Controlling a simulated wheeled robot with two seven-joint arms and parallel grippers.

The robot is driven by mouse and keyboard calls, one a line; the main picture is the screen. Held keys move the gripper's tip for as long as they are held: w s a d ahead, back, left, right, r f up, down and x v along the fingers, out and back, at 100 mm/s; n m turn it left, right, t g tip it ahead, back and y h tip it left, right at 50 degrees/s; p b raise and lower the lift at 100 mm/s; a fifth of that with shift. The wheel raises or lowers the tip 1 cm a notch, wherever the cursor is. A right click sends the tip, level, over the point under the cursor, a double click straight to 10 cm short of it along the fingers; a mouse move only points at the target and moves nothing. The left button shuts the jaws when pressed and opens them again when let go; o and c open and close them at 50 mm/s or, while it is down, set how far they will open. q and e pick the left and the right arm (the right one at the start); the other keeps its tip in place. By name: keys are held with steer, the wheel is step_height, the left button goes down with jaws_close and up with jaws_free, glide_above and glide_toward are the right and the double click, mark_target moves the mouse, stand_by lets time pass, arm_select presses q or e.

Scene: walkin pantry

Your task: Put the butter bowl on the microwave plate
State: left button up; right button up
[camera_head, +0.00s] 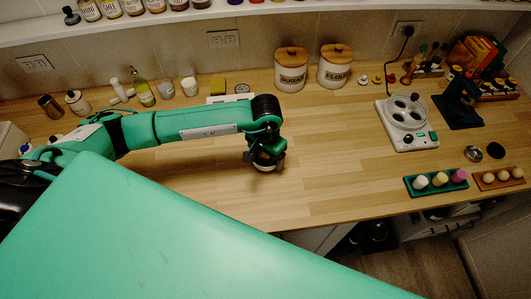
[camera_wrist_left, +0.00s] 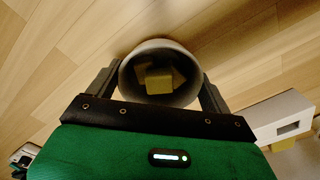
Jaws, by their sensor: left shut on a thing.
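My left gripper (camera_head: 266,165) is low over the middle of the wooden counter. In the left wrist view its two fingers (camera_wrist_left: 160,88) are shut on the opposite sides of a pale round bowl (camera_wrist_left: 158,52). Yellow butter pieces (camera_wrist_left: 158,82) lie inside the bowl. In the head view the bowl is mostly hidden by the gripper, and I cannot tell whether it touches the counter. A white appliance (camera_head: 415,139) with a round grey top stands at the right; I cannot tell whether this is the microwave plate. My right gripper is not in view.
Sugar (camera_head: 291,70) and flour (camera_head: 335,66) canisters stand along the wall. A green tray (camera_head: 436,190) with small round items is at the front right. A dark blue device (camera_head: 459,101) stands right of the appliance. The counter between bowl and appliance is clear.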

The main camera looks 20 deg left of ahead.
arm_select(q)
steer(key=shift+f, duration=0.45)
steer(key=shift+f, duration=0.2)
steer(key=o, duration=1)
steer(key=shift+r, duration=0.1)
